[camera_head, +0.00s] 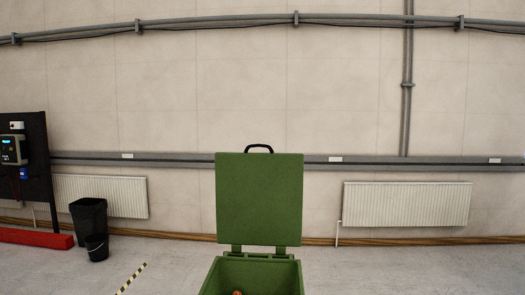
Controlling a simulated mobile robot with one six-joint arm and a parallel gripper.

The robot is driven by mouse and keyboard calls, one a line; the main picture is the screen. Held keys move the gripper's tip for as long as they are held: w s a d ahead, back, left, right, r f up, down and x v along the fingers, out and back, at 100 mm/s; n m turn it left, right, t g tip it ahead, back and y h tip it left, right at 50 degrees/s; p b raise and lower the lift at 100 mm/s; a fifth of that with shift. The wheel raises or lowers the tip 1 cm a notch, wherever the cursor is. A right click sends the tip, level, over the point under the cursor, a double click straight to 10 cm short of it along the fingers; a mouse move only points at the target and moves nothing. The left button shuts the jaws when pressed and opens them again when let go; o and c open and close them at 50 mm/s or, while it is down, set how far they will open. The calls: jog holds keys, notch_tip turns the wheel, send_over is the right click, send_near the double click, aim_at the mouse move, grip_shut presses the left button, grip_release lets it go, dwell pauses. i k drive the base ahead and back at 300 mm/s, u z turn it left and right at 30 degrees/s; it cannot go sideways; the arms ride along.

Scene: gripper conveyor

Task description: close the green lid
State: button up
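The green lid (259,199) stands upright and open, in the middle of the head view. A black handle (259,148) sits on its top edge. Two hinges join the lid's lower edge to a green box (250,274). The box is open at the top, and its lower part is cut off by the picture's bottom edge. A small orange-brown thing (237,292) shows inside the box. My gripper is not in view.
A black bin (88,219) and a smaller black bucket (97,247) stand at the left. A dark panel (27,165) stands behind a red bar (35,238). Radiators (407,204) line the back wall. The floor right of the box is clear.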

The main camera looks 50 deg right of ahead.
aim_at(259, 196)
jog(key=z, duration=0.75)
jog(key=i, duration=1.3)
jog(key=z, duration=0.95)
jog(key=k, duration=0.65)
jog(key=z, duration=0.25)
jog(key=i, duration=0.7)
jog(key=u, duration=0.15)
